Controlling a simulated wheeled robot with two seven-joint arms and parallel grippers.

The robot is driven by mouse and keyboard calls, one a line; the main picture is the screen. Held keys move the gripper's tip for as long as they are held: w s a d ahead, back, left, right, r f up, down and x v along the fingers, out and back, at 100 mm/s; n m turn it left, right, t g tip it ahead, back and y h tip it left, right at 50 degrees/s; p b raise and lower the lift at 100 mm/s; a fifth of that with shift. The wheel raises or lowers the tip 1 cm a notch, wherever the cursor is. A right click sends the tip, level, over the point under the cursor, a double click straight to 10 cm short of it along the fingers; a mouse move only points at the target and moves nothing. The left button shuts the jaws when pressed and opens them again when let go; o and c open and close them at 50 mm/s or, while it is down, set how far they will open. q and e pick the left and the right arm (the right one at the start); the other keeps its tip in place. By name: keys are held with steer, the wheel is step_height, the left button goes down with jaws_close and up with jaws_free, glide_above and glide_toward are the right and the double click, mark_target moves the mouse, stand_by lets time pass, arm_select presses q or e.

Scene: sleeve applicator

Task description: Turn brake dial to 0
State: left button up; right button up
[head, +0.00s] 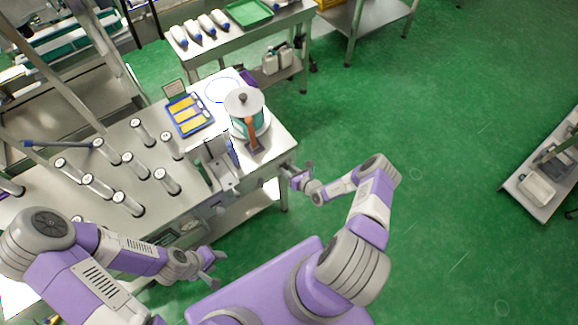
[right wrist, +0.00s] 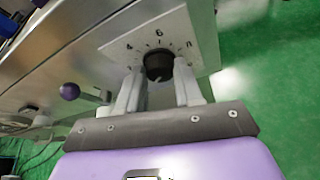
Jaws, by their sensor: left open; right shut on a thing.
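The brake dial (right wrist: 159,65) is a black round knob on a white square plate (right wrist: 118,47) with numbers around it, among them what look like 4 and 6. It shows in the right wrist view, on the side of the metal bench, and is hidden in the head view. My right gripper (right wrist: 159,72) is shut on the knob, one finger on each side. I cannot tell which number the dial points to. In the head view my right gripper (head: 298,176) is at the right end of the bench. My left gripper (head: 213,268) is open and empty in front of the bench.
The metal bench (head: 105,165) holds several upright rollers, a blue tray (head: 188,114) and a pot-like machine (head: 246,112).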

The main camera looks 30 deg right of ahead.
steer(key=shift+a+n+h+p, duration=0.1)
steer(key=shift+n+h+p, duration=0.4)
steer(key=shift+n+p, duration=0.45)
steer(key=o, duration=1)
steer(key=shift+o, duration=0.2)
steer(key=shift+s, duration=0.1)
steer(key=p+v, duration=0.1)
steer(key=v, duration=0.6)
steer(key=shift+s+r, duration=0.1)
steer(key=shift+s, duration=0.05)
